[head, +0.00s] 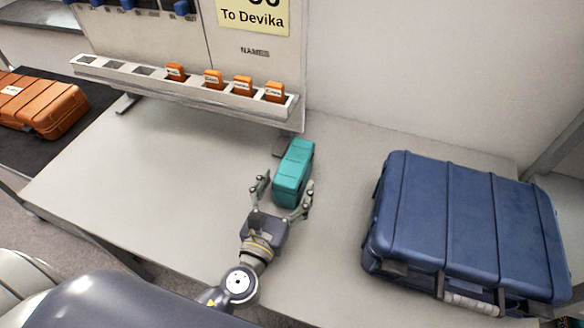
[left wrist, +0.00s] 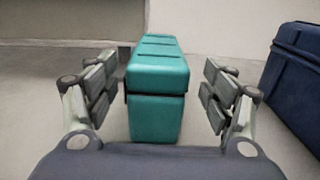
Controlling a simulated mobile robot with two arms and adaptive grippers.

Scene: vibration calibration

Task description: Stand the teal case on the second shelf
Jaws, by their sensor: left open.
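The small teal case (head: 293,172) stands on the grey table, near the foot of the board. My left gripper (head: 286,190) is open, with one finger on each side of the case's near end. In the left wrist view the teal case (left wrist: 157,90) stands upright between the two spread fingers (left wrist: 158,92), with a gap on both sides. Its far end extends away from the gripper. The second shelf cannot be made out in these frames. My right gripper is not in view.
A large blue case (head: 465,230) lies to the right on the table (head: 150,185). A rack (head: 185,88) with several orange tags runs along the board. An orange case (head: 40,104) lies on a dark surface at far left. The table's left part is clear.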

